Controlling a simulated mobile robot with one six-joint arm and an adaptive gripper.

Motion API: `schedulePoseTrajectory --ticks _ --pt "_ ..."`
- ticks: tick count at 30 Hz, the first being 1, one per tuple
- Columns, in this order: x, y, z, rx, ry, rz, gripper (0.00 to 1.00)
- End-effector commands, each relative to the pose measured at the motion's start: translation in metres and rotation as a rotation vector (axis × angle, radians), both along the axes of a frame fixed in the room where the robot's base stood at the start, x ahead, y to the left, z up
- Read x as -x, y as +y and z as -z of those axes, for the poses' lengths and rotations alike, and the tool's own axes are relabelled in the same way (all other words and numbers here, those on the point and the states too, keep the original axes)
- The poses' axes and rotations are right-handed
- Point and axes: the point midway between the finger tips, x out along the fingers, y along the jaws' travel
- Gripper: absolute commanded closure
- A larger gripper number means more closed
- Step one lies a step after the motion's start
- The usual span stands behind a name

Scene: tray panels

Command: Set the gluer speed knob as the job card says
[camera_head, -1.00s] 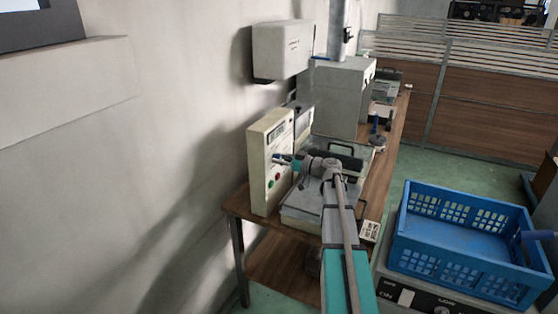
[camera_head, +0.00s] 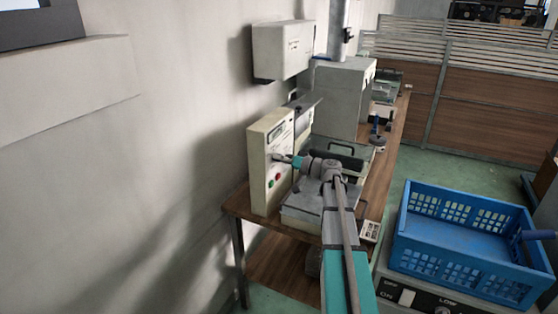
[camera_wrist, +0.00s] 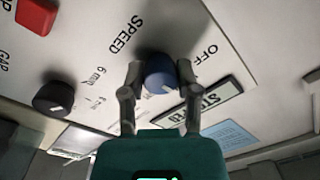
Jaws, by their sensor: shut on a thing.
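The cream control panel (camera_head: 258,176) stands upright at the near end of the bench, against the wall. In the wrist view the panel face appears upside down. The blue speed knob (camera_wrist: 159,78) sits by the words SPEED and OFF, with a white pointer mark on it. My gripper (camera_wrist: 160,82) is shut on this knob, one finger on each side. My gripper (camera_head: 293,161) reaches the panel face from the right in the head view. The knob's exact setting is not clear. I cannot read a job card in these frames.
A black knob (camera_wrist: 54,97) by 6 mm and GAP markings and a red button (camera_wrist: 37,15) are close to the speed knob. A dark-framed display (camera_wrist: 208,103) lies on its other side. A blue crate (camera_head: 460,236) stands at right.

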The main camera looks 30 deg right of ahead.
Motion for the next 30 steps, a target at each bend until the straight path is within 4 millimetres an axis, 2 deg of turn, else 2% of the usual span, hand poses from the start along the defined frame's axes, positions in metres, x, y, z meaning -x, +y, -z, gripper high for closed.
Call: schedulePoseTrajectory --ticks 16,17,21,22,30 --pt "0.0018 0.0012 0.0009 -0.028 0.026 -0.004 1.0" --pt "0.0018 0.0012 0.0009 -0.027 0.025 -0.004 0.54" --pt "0.0014 0.0008 0.0007 -0.028 0.025 -0.002 0.29" --pt "0.0012 0.0006 0.0006 -0.028 0.025 -0.002 0.24" --pt "0.0006 0.0 0.0002 -0.029 0.024 -0.001 0.24"
